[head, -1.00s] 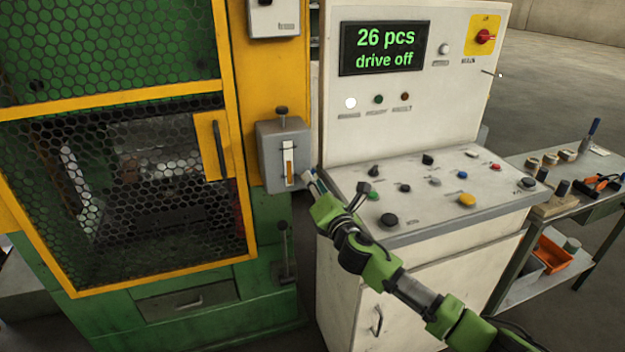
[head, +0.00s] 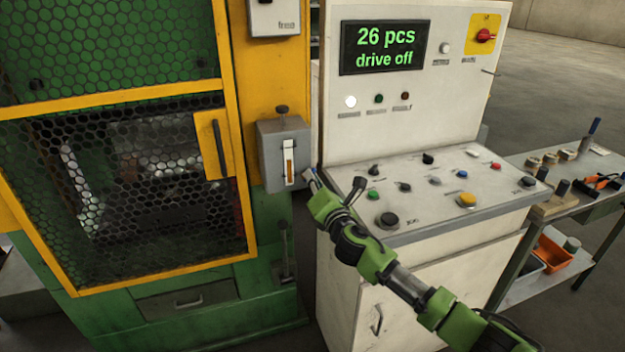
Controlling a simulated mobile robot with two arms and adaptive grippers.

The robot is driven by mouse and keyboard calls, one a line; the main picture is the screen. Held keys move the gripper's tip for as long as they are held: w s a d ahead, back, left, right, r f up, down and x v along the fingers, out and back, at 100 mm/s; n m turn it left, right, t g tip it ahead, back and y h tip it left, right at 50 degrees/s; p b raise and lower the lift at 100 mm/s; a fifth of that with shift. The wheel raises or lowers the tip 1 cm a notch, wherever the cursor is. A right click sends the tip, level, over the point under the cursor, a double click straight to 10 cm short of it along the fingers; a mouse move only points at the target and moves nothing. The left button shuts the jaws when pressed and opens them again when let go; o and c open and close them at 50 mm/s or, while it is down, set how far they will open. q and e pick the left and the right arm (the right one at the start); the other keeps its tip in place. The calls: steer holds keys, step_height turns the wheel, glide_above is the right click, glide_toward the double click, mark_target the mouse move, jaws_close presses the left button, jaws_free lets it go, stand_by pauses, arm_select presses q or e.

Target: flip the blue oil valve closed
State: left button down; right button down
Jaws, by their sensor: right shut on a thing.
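The grey oil box (head: 272,160) with an amber sight glass (head: 289,166) is on the yellow post of the green machine. My right gripper (head: 310,176) is at the gap between this box and the control desk, just right of the box's lower edge. It is shut on the blue oil valve, which is small here and mostly hidden by the fingers. I cannot tell the angle of its handle. My left gripper is not in view.
The control desk (head: 440,190) with knobs and buttons lies close beside and behind my right arm. Its display (head: 383,47) reads "26 pcs drive off". A mesh guard door (head: 205,190) is at left. A tool table (head: 580,195) stands at right.

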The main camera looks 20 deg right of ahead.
steer(key=shift+f+m, duration=0.1)
steer(key=shift+m, duration=0.2)
steer(key=m, duration=0.2)
steer(key=m+b, duration=0.1)
steer(key=m, duration=0.2)
steer(key=f+m, duration=0.1)
steer(key=m, duration=0.1)
steer(key=shift+d+m, duration=0.25)
steer(key=shift+m, duration=0.45)
steer(key=c, duration=2.2)
jaws_free()
steer(key=shift+s, duration=0.1)
